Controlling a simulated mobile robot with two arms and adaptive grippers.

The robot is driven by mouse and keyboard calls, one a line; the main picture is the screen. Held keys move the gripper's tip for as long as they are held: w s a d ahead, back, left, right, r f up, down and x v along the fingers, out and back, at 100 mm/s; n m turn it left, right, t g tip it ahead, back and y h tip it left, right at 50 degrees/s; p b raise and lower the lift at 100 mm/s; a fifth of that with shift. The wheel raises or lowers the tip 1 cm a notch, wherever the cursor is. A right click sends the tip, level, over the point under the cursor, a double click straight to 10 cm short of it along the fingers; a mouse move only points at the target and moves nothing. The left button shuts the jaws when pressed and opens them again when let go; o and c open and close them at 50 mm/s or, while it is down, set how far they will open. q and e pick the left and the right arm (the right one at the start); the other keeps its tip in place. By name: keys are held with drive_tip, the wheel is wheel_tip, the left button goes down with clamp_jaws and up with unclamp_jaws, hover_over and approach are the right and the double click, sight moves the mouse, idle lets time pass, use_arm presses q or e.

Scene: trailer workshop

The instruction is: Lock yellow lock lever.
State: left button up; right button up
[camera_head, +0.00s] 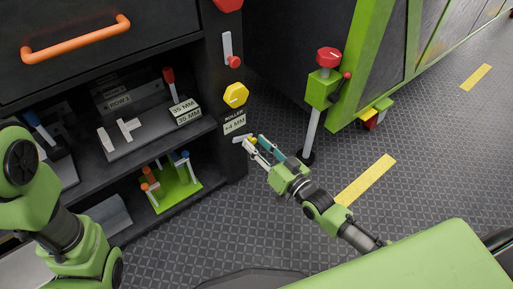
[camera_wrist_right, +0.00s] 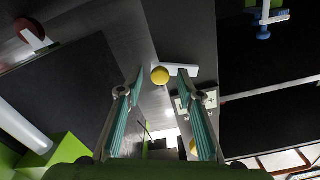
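The yellow lock lever is a pale bar with a yellow ball knob (camera_head: 252,139), low on the black cabinet post below the yellow hexagonal knob. Its bar lies roughly level in the head view. The knob (camera_wrist_right: 160,75) and bar (camera_wrist_right: 182,69) show clearly in the right wrist view. My right gripper (camera_head: 258,144) is open, with one fingertip on each side of the yellow knob; the wrist view shows gaps between them and the knob. Whether either finger touches the bar is unclear. My left arm enters at the left, but its gripper is out of view.
The yellow hexagonal knob (camera_head: 235,95) and a "+4 MM" label (camera_head: 234,124) are above the lever. A red-tipped lever (camera_head: 229,50) hangs higher up. Shelves at left hold fixtures, including a green block (camera_head: 176,188). A green post with a red knob (camera_head: 328,57) stands right.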

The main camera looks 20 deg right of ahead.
drive_tip(key=shift+w+a, duration=0.1)
drive_tip(key=shift+w, duration=0.15)
clamp_jaws()
